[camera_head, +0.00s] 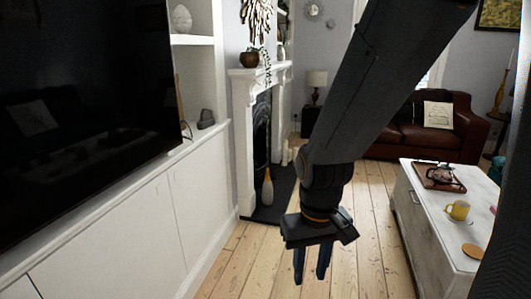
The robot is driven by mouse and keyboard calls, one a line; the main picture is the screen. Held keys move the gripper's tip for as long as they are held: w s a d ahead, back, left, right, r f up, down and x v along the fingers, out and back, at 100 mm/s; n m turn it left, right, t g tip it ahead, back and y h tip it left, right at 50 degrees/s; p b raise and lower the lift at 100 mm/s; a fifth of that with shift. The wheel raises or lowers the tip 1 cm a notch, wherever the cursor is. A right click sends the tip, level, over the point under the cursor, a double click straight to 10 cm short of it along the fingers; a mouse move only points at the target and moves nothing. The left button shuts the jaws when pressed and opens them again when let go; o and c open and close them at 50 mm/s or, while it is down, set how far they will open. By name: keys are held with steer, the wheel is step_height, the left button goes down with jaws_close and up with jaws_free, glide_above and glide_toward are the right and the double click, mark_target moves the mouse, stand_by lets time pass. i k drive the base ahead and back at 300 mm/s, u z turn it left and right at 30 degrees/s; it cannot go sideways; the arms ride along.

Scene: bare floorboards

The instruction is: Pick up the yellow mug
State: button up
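The yellow mug (458,210) stands upright on the white top of a low wooden coffee table (447,238) at the right. My gripper (312,268) hangs pointing down over the floorboards, left of the table and well apart from the mug. Its two dark fingers show a narrow gap between them with nothing in it. My dark arm comes down from the top right and hides part of the room behind it.
A brown tray (439,178) with things on it lies on the table behind the mug, and a round coaster (473,251) lies in front. A white cabinet (130,215) with a television (85,100) lines the left. Bare floorboards (255,262) lie between cabinet and table.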

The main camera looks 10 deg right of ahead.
mark_target(460, 211)
steer(key=z, duration=0.2)
steer(key=i, duration=1.95)
steer(key=z, duration=1.3)
steer(key=i, duration=1.45)
steer(key=z, duration=1.2)
steer(key=i, duration=0.4)
steer(key=z, duration=0.1)
